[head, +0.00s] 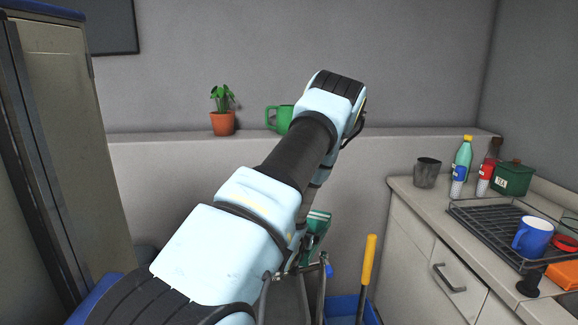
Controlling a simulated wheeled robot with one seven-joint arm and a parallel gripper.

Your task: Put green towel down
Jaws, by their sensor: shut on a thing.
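The green towel (317,222) has pale stripes at its top. It shows low in the middle of the head view, just right of my arm, which hides part of it. My arm rises from the lower left to a bend near the top middle, then folds down behind itself. My gripper (307,243) is small and mostly hidden behind the arm, shut on the towel. Its fingertips are not clear.
A blue bin (345,309) with a yellow handle (369,260) stands below. The right counter holds a dark cup (427,173), bottles (462,166), a green tin (513,178) and a rack (480,226) with a blue mug (533,236). A plant (222,112) and green mug (278,117) stand on the ledge.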

